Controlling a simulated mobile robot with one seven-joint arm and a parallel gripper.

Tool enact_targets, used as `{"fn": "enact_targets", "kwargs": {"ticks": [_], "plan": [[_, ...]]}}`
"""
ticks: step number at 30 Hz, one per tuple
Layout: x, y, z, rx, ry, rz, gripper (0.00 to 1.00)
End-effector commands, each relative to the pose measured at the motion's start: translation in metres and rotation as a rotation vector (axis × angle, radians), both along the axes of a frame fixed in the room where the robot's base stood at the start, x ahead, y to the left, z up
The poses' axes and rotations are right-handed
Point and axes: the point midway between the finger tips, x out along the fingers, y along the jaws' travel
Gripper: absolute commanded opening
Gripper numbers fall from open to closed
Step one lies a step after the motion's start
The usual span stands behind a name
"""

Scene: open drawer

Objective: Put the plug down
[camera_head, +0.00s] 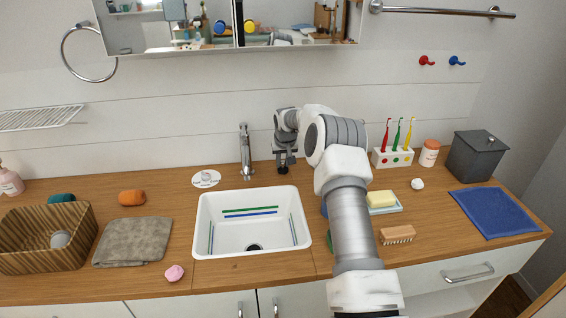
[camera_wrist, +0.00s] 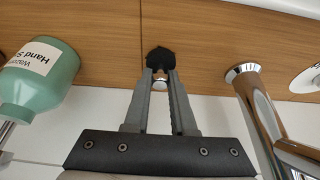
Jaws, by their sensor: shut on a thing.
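My gripper (camera_wrist: 161,76) is shut on a small black plug (camera_wrist: 160,57), with a bit of shiny metal showing between the fingertips. In the wrist view the plug is over the wooden counter; I cannot tell whether it touches the counter. In the head view my gripper (camera_head: 283,169) is behind the back right corner of the sink (camera_head: 205,205), right of the tap (camera_head: 245,150). The plug is only a small dark shape there. The dark drain hole (camera_head: 254,247) in the sink shows uncovered.
A green hand soap bottle (camera_wrist: 45,85) and the tap (camera_wrist: 262,105) flank my gripper in the wrist view. A white round disc (camera_head: 206,179) lies left of the tap. A toothbrush holder (camera_head: 392,158) and soap dish (camera_head: 384,207) stand to the right.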

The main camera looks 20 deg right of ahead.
Motion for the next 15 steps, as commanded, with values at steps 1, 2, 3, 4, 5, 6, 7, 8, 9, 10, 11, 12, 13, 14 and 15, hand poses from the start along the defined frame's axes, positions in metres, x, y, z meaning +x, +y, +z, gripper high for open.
{"fn": "enact_targets", "kwargs": {"ticks": [1,2,3,4,5,6,7,8,9,10,11,12,13,14,15], "plan": [[0.0000,-0.0001,0.0004,0.000,0.000,0.000,0.00],[-0.0001,-0.0001,0.0001,0.000,0.000,0.000,0.00],[0.0000,-0.0001,-0.0010,0.000,0.000,0.000,0.00],[-0.0001,-0.0001,-0.0022,0.000,0.000,0.000,0.00],[-0.0001,-0.0001,-0.0034,0.000,0.000,0.000,0.00],[-0.0001,-0.0002,-0.0048,0.000,0.000,0.000,0.00],[-0.0001,-0.0002,-0.0032,0.000,0.000,0.000,0.29],[-0.0001,-0.0002,-0.0030,0.000,0.000,0.000,0.34],[-0.0002,-0.0002,-0.0030,0.000,0.000,0.000,0.42],[-0.0002,-0.0002,-0.0030,0.000,0.000,0.000,0.47],[-0.0002,-0.0002,-0.0030,0.000,0.000,0.000,0.53],[-0.0002,-0.0002,-0.0029,0.000,0.000,0.000,0.54],[-0.0002,-0.0002,-0.0029,0.000,0.001,0.000,0.54],[-0.0002,-0.0002,-0.0029,0.000,0.001,0.000,0.54],[-0.0002,-0.0002,-0.0029,0.000,0.000,0.000,0.54]]}}
